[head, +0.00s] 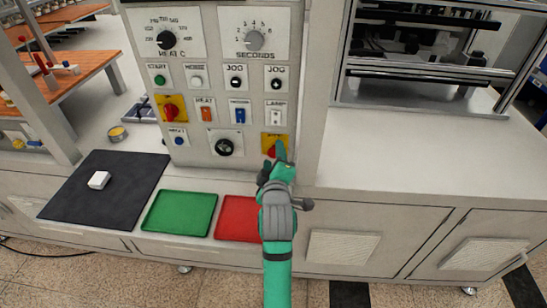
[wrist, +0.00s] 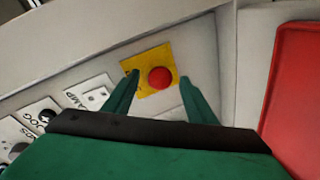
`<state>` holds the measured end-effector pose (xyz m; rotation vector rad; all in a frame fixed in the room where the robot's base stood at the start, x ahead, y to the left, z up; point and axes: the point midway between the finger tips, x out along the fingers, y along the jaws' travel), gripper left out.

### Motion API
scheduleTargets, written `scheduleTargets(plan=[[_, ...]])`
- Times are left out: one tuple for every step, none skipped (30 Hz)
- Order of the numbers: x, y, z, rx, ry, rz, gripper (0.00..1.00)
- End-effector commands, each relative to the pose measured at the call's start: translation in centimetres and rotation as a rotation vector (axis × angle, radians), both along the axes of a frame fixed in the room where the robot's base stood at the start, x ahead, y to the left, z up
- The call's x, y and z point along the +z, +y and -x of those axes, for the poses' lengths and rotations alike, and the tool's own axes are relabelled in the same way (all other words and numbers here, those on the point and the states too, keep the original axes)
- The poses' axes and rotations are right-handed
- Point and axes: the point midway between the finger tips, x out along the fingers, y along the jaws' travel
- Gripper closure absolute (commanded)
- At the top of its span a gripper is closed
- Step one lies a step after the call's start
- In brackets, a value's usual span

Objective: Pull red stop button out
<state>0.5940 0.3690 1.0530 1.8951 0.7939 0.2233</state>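The red stop button (wrist: 160,77) sits on a yellow square plate (wrist: 141,66) at the lower right of the control panel (head: 190,109). In the head view my gripper (head: 276,160) is in front of the plate and hides most of the button. In the wrist view the two green fingers (wrist: 160,95) are spread apart. One finger is on each side of the button, with a visible gap to it. The left finger overlaps the plate's edge. I cannot tell how far the fingertips are from the panel face.
Other switches surround the plate, including the lamp switch (head: 275,112) above and a black knob (head: 224,147) to the left. A green tray (head: 180,213), a red tray (head: 235,219) and a dark mat (head: 105,190) with a white block (head: 98,180) lie below the panel.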

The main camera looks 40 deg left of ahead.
Motion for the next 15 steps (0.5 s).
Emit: scheduleTargets(plan=[[0.0, 0.0, 0.0, 0.0, 0.0, 0.0, 0.48], [0.0, 0.0, 0.0, 0.0, -0.001, 0.0, 0.48], [0.0, 0.0, 0.0, 0.0, -0.001, 0.0, 0.48], [0.1, -0.1, 0.1, 0.0, -0.001, 0.0, 0.48], [0.1, -0.2, 0.2, 0.0, -0.001, 0.0, 0.48], [0.1, -0.4, 0.4, 0.0, -0.001, 0.0, 0.48], [0.1, -0.5, 0.6, -0.001, 0.0, 0.0, 0.48], [0.2, -0.7, 0.8, -0.001, 0.0, 0.0, 0.48], [0.3, -1.1, 1.2, -0.001, 0.0, 0.0, 0.48], [0.4, -1.4, 1.6, -0.002, -0.001, -0.001, 0.48], [0.5, -1.7, 2.0, -0.001, -0.002, -0.001, 0.48], [0.6, -2.1, 2.6, -0.001, -0.001, -0.002, 0.48], [0.7, -2.5, 3.0, -0.001, 0.0, -0.001, 0.48], [0.9, -2.9, 3.5, -0.001, -0.001, -0.002, 0.48], [1.0, -3.4, 4.1, -0.001, 0.0, -0.002, 0.48]])
